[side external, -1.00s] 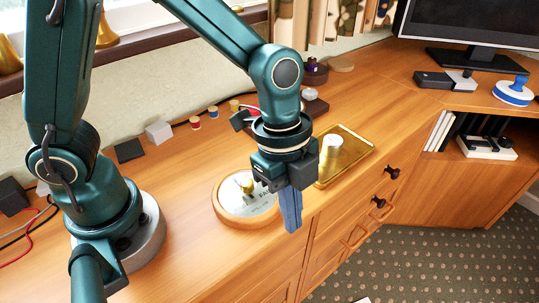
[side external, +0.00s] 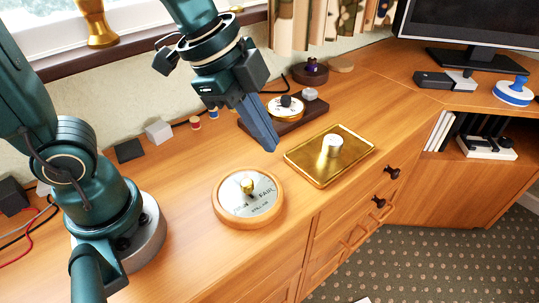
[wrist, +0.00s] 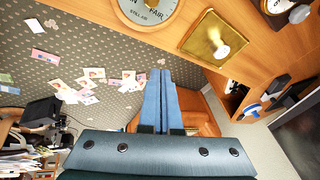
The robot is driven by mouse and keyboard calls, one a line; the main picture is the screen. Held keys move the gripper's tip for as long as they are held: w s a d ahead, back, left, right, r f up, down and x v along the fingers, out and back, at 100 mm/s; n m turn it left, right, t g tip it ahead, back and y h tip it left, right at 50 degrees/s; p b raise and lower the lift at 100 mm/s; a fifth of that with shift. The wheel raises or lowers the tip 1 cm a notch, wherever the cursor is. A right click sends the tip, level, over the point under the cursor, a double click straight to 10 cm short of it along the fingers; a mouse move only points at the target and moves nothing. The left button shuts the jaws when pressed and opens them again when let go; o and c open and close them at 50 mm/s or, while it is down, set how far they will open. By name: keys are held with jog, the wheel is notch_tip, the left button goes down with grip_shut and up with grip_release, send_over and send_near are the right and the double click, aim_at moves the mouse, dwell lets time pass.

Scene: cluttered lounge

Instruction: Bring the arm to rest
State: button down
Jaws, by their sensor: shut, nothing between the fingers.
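My gripper (side external: 272,147) is shut and empty, its blue fingers together, in the air above the wooden cabinet top (side external: 185,185). In the side view it hangs tilted, its tips left of a gold tray and above and behind a round dial. In the wrist view the closed fingers (wrist: 161,75) show in the middle, with carpet and cabinet edge beyond them. My arm is raised and bent at the upper left of the side view, partly out of frame.
A dark-based instrument (side external: 262,124) is behind the fingers. A monitor (side external: 470,22) stands at right. Papers (wrist: 92,73) lie on the carpet.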

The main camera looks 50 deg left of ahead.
jog(key=s+a+n+t+y, duration=0.1)
jog(key=s+a+n+y, duration=0.1)
jog(key=s+a+n, duration=0.5)
jog(key=n, duration=0.6)
jog(key=shift+t, duration=0.3)
jog(key=shift+a, duration=0.1)
